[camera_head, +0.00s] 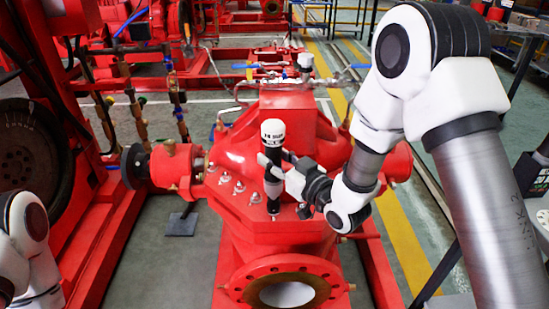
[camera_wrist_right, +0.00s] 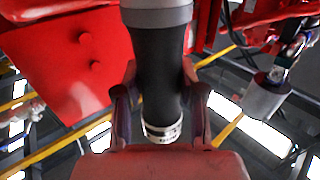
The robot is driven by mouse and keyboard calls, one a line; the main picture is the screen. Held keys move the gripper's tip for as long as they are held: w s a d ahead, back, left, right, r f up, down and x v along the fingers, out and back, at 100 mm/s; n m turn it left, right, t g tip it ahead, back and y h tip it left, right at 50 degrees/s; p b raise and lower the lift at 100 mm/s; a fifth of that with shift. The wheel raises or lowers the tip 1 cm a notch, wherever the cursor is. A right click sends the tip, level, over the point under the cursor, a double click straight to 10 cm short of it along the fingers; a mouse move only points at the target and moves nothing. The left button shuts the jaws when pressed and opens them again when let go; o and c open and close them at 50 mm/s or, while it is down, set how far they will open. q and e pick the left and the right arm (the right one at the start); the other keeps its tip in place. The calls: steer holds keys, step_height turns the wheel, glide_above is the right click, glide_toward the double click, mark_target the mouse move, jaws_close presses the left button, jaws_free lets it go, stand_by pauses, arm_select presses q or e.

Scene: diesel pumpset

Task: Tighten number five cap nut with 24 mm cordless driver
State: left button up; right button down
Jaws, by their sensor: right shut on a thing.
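The cordless driver (camera_head: 272,135) has a white top and a black body and stands upright, pointing down at the red pump casing. My right gripper (camera_head: 270,172) is shut around its middle, coming from the right. In the right wrist view the gripper (camera_wrist_right: 160,105) has a finger on each side of the dark driver body (camera_wrist_right: 160,65). The driver's lower end meets the casing flange near its front corner; whether it sits over a nut is hidden. Silver cap nuts (camera_head: 239,187) line the flange to its left. I cannot tell which is number five. My left gripper is out of view.
The red pump casing (camera_head: 230,150) fills the middle, with an open round pipe flange (camera_head: 245,286) in front. A red side housing (camera_head: 170,168) and valves stand left. Pipes run behind. Floor with a yellow line (camera_head: 405,240) is clear at right.

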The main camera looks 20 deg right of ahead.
mark_target(281, 138)
steer(key=shift+f+b, duration=0.3)
steer(key=shift+f, duration=0.05)
stand_by(1.1)
steer(key=shift+w+r+p, duration=0.1)
steer(key=shift+r+p, duration=0.6)
steer(key=shift+r, duration=0.05)
steer(key=shift+r+p, duration=2.1)
steer(key=shift+r, duration=0.75)
steer(key=shift+f, duration=0.1)
